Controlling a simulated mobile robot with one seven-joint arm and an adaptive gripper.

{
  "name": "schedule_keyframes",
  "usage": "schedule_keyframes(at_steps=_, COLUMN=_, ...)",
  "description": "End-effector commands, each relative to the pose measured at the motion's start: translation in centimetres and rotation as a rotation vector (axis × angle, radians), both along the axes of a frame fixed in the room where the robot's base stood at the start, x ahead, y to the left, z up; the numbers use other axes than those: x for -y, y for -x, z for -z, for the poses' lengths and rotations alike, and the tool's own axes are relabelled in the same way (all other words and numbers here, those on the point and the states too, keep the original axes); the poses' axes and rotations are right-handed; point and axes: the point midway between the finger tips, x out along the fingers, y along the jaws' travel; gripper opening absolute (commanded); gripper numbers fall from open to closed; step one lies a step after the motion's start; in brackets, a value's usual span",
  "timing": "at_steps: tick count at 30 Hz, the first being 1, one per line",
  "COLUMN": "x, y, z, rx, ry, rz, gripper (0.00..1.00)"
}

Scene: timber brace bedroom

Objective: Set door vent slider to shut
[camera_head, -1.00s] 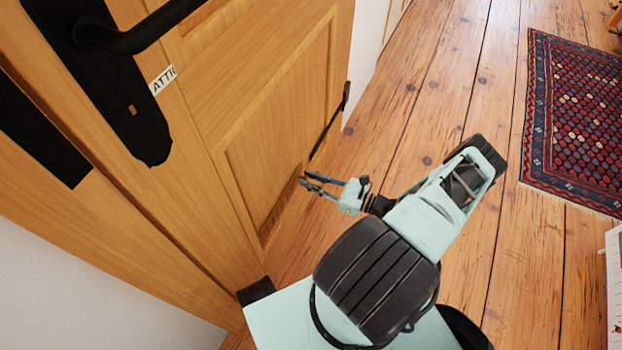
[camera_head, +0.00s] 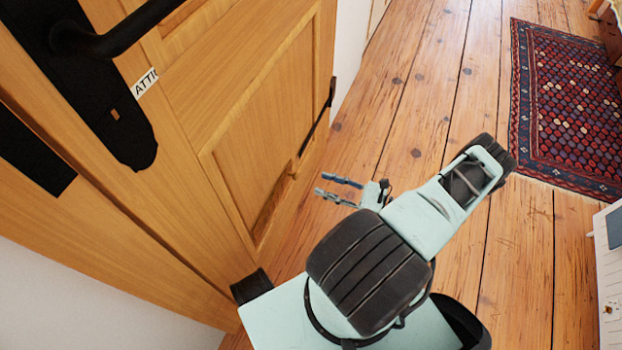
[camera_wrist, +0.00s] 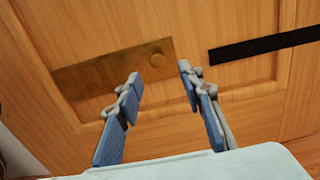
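The wooden door (camera_head: 190,130) stands at the left in the head view. On its lower panel is the vent slider, a flat brown strip with a round knob, seen in the wrist view (camera_wrist: 110,68). The knob (camera_wrist: 157,60) sits near the strip's right end. In the head view the strip (camera_head: 268,207) looks narrow and foreshortened. My gripper (camera_head: 322,184) is open and empty in front of the door panel, apart from it. In the wrist view its blue-padded fingertips (camera_wrist: 160,75) frame the space just below the knob. I cannot tell whether the vent openings are covered.
A black hinge strap (camera_wrist: 260,45) lies on the door right of the slider. A black handle (camera_head: 120,35) and an "ATTIC" label (camera_head: 146,82) are higher up. Plank floor (camera_head: 420,120) is clear beside the door. A patterned rug (camera_head: 570,110) and white furniture (camera_head: 610,260) are at right.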

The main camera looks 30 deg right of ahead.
Motion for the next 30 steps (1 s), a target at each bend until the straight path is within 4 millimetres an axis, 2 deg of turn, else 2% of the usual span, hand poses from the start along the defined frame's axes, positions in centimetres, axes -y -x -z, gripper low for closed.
schedule_keyframes(at_steps=3, x=1.3, y=1.5, z=0.0, rx=0.000, ry=0.002, rz=0.001, gripper=0.35)
schedule_keyframes(at_steps=9, x=2.1, y=2.6, z=0.0, rx=0.001, ry=0.001, rz=0.000, gripper=0.35)
schedule_keyframes(at_steps=26, x=2.2, y=2.7, z=0.0, rx=0.000, ry=0.003, rz=-0.001, gripper=0.35)
schedule_keyframes(at_steps=30, x=3.2, y=2.8, z=-0.1, rx=-0.040, ry=0.054, rz=-0.030, gripper=0.35)
